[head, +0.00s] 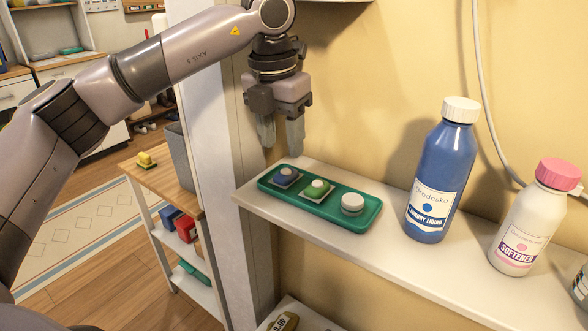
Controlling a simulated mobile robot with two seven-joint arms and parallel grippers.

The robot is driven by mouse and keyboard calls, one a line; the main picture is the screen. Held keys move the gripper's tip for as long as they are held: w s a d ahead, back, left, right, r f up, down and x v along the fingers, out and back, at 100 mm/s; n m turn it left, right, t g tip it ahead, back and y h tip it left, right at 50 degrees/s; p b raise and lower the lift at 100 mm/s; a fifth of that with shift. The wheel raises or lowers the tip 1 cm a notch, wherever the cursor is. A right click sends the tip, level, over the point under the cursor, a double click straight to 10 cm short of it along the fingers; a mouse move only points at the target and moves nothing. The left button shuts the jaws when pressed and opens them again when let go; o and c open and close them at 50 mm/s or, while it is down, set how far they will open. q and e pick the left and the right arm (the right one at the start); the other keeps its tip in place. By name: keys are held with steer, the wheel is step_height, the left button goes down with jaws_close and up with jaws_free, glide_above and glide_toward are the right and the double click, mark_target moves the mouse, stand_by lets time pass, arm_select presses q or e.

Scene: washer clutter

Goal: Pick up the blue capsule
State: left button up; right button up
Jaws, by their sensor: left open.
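The blue capsule (286,175) lies at the left end of a green tray (331,213) on a white wall shelf. It looks like a small square with a blue top. My left gripper (281,140) hangs above the shelf, fingers pointing down, just above and slightly left of the blue capsule. It is open with nothing between its fingers, and is apart from the capsule. My right gripper does not show.
The tray also holds a green capsule (316,188) and a round white piece (352,203). A blue laundry liquid bottle (440,175) and a white softener bottle (533,222) stand to the right on the shelf (405,258). A white post (217,170) is left.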

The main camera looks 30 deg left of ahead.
mark_target(287, 182)
arm_select(q)
steer(key=f, duration=0.6)
steer(key=shift+w+d+f+p, duration=0.15)
steer(key=shift+w+f+p, duration=0.05)
steer(key=shift+p, duration=0.1)
steer(key=shift+c, duration=0.3)
steer(key=c, duration=0.7)
